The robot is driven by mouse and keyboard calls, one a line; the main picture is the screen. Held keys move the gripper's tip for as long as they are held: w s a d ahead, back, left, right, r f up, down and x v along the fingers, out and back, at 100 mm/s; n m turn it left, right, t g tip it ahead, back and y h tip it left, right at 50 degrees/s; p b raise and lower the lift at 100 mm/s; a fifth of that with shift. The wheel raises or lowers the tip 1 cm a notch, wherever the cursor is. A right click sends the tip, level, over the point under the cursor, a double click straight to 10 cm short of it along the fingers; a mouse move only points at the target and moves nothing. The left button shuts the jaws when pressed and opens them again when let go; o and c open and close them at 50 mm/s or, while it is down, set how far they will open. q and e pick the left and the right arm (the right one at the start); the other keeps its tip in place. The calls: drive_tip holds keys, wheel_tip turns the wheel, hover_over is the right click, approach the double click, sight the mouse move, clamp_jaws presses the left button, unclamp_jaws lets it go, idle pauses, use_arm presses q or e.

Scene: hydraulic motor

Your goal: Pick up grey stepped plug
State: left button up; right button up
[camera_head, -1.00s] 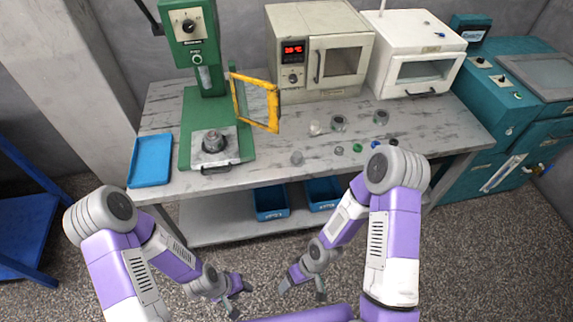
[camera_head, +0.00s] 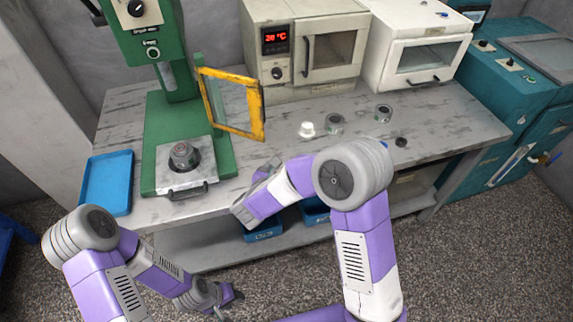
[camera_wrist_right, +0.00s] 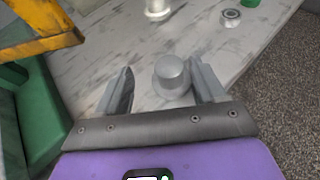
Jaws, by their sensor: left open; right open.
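The grey stepped plug (camera_wrist_right: 172,74) stands on the marbled table in the right wrist view, a round knob on a wider base. My right gripper (camera_wrist_right: 160,68) is open, with one finger to either side of the plug. The plug appears between the fingers, nearer the right one; I cannot tell whether they touch. In the head view my right gripper (camera_head: 264,170) is over the table's front edge, and I cannot make out the plug there. My left gripper (camera_head: 228,297) is open and empty, low in front of the table.
The yellow guard frame (camera_head: 258,112) of the green press (camera_head: 152,55) stands close to my right gripper. A blue tray (camera_head: 108,182) is at the table's left.

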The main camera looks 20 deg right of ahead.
drive_tip(key=shift+w+d+f, duration=0.15)
drive_tip(key=shift+d+f, duration=0.1)
drive_tip(key=shift+d, duration=0.1)
drive_tip(key=x, duration=0.1)
drive_tip(key=b+x, duration=0.1)
drive_tip(key=x, duration=0.1)
drive_tip(key=f+b+x, duration=0.1)
drive_tip(key=x, duration=0.1)
drive_tip(key=shift+d+f, duration=0.15)
drive_tip(key=shift+d, duration=0.15)
clamp_jaws()
